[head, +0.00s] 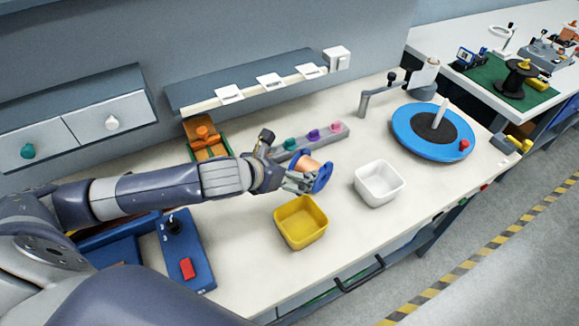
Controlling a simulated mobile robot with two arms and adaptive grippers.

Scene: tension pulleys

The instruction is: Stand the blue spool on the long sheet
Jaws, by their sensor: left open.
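The blue spool (323,178) has a blue end disc and a copper-coloured winding. It is tilted on its side, with the disc facing right, near the middle of the white bench. My left gripper (301,179) is open right at the spool, its fingers overlapping the winding and the disc. I cannot tell whether they touch it. A green sheet (490,91) lies on the far bench at the right; I cannot tell if it is the long sheet. My right gripper is not in view.
A yellow bin (301,222) and a white bin (379,183) stand in front of and right of the spool. A grey strip with coloured pegs (325,138) lies behind. A blue turntable (458,138) stands at the right. A blue control box (185,250) is at lower left.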

